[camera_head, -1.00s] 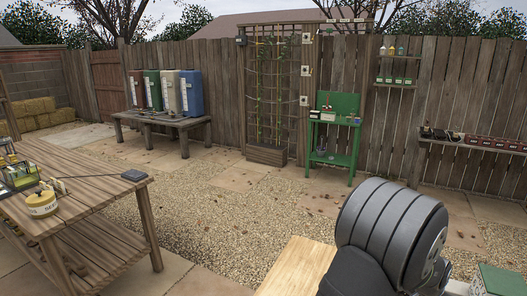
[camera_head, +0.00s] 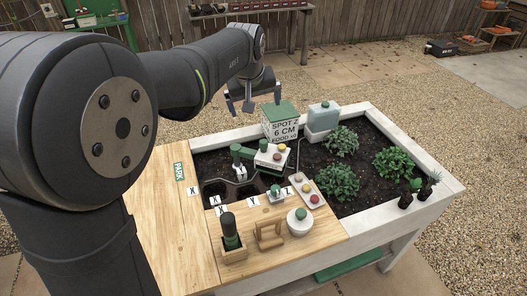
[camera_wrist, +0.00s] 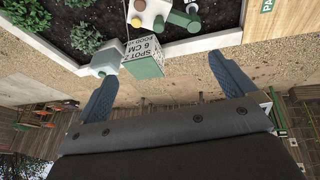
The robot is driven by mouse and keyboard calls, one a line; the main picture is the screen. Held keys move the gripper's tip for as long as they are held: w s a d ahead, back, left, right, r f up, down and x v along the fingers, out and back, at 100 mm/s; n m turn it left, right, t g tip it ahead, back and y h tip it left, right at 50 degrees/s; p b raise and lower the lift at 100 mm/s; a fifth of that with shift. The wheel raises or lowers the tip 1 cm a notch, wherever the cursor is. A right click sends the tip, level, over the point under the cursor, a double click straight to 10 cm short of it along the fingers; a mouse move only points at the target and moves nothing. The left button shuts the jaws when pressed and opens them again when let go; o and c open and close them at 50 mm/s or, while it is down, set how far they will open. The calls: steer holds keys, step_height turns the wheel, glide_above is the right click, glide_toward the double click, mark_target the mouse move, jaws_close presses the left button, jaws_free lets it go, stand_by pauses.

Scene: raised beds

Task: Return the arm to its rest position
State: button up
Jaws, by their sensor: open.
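My arm reaches from the left across the head view, and my gripper (camera_head: 242,104) hangs over the back edge of the white raised bed (camera_head: 446,184). Its fingers point down, stand apart, and hold nothing.
A green PARK label (camera_head: 179,172) lies on the wooden board (camera_head: 160,225). A pale blue container (camera_head: 324,117) stands right of the box. Leafy plants (camera_head: 393,162) grow in the soil. A dark green-topped tool (camera_head: 230,232) stands upright in front. Gravel (camera_head: 370,75) behind is open.

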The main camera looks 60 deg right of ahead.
steer(key=x, duration=0.7)
steer(key=shift+s+n, duration=0.4)
steer(key=shift+s, duration=0.05)
steer(key=shift+d+r, duration=0.1)
steer(key=shift+r, duration=0.1)
steer(key=v, duration=0.9)
steer(key=shift+r, duration=0.4)
steer(key=shift+s, duration=0.1)
